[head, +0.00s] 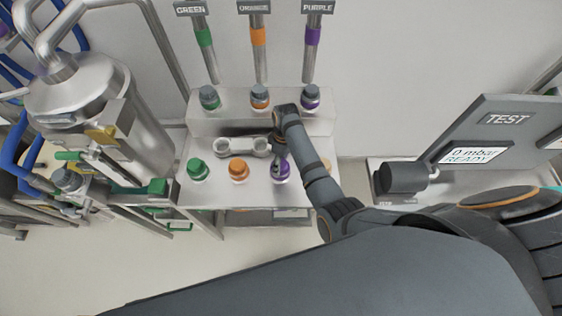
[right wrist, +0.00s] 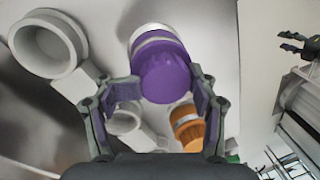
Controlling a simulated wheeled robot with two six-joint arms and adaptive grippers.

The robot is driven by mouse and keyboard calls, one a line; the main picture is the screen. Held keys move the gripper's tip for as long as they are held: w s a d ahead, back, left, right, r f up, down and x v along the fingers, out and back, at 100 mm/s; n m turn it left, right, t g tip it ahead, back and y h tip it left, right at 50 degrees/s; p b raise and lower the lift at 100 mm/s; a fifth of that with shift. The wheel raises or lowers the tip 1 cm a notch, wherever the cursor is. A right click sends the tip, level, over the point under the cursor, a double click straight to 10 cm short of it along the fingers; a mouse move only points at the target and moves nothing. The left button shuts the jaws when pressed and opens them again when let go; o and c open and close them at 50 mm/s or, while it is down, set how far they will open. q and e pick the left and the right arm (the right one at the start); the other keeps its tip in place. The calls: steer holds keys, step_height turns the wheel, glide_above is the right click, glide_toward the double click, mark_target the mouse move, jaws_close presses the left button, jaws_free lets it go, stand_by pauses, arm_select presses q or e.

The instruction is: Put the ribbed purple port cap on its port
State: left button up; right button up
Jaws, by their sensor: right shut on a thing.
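The ribbed purple port cap (head: 281,172) is at the right end of the front row on the bench. My right gripper (head: 281,158) comes down over it, and the arm partly hides it. In the right wrist view the purple cap (right wrist: 166,72) sits between the two fingers, with a silver band at its far side. I cannot tell whether it touches the surface below. A dark-topped fitting with a purple ring (head: 310,97) stands on the rear step, below the PURPLE sign. My left gripper (right wrist: 293,43) appears small at the right wrist view's edge, fingers apart and empty.
A green cap (head: 197,169) and an orange cap (head: 239,169) stand left of the purple one. A pale two-cup holder (head: 241,147) lies behind them. Green- and orange-ringed fittings (head: 260,97) share the rear step. A steel vessel (head: 95,105) stands left, a TEST station (head: 490,125) right.

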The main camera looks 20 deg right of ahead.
steer(key=shift+s, duration=0.1)
steer(key=o, duration=1.6)
steer(key=shift+f, duration=0.1)
steer(key=shift+r, duration=0.2)
steer(key=r, duration=0.3)
steer(key=w+r, duration=0.1)
steer(key=r, duration=0.3)
steer(key=d+r, duration=0.1)
steer(key=r, duration=0.3)
steer(key=shift+w+d+r, duration=0.1)
steer(key=shift+w+r, duration=0.15)
